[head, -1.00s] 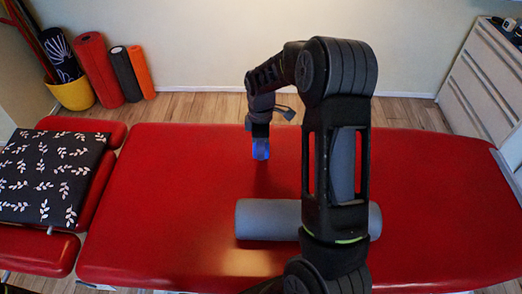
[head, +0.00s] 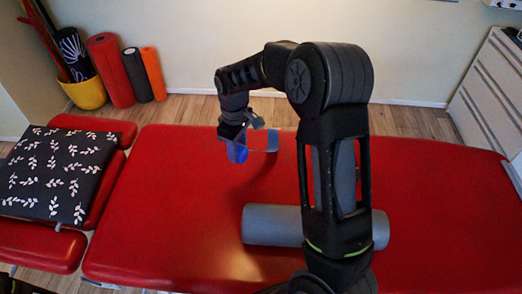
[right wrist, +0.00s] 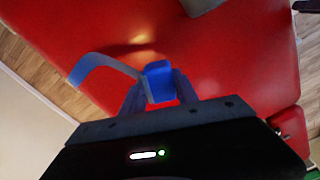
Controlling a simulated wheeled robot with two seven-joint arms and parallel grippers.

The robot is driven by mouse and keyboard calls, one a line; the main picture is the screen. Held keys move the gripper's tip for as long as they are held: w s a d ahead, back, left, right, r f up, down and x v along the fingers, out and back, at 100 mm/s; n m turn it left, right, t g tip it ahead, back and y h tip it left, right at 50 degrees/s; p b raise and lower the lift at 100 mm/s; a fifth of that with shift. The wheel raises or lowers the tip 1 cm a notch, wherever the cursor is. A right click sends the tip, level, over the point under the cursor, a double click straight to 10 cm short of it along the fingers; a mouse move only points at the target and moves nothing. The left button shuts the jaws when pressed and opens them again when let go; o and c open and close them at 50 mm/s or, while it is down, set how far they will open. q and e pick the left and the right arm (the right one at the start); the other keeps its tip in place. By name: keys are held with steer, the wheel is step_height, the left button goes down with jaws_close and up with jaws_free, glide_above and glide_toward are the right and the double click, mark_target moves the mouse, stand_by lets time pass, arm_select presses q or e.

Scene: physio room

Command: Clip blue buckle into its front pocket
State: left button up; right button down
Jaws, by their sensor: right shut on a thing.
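A blue buckle (head: 237,153) is held between the fingers of my right gripper (head: 233,136), above the red couch. In the right wrist view the blue block of the buckle (right wrist: 158,82) sits between the two fingertips (right wrist: 158,98). A thin grey-blue band (head: 264,141) sticks out to the right of the gripper in the head view. In the right wrist view this band (right wrist: 102,62) bends out to the left from beside the buckle. I cannot make out a front pocket. My left gripper is out of view.
The red couch (head: 180,190) fills the middle, with a grey roll (head: 272,225) lying on it, partly behind my right arm. A black leaf-patterned cushion (head: 55,172) lies at left. Rollers (head: 110,68) and a yellow pot (head: 86,93) stand behind. White drawers (head: 495,95) stand at right.

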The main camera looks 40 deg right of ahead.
steer(key=w+a+r+m, duration=0.1)
steer(key=a+r+m, duration=0.4)
steer(key=a, duration=0.6)
steer(key=shift+a+r, duration=0.15)
steer(key=shift+a, duration=0.05)
steer(key=shift+s, duration=0.1)
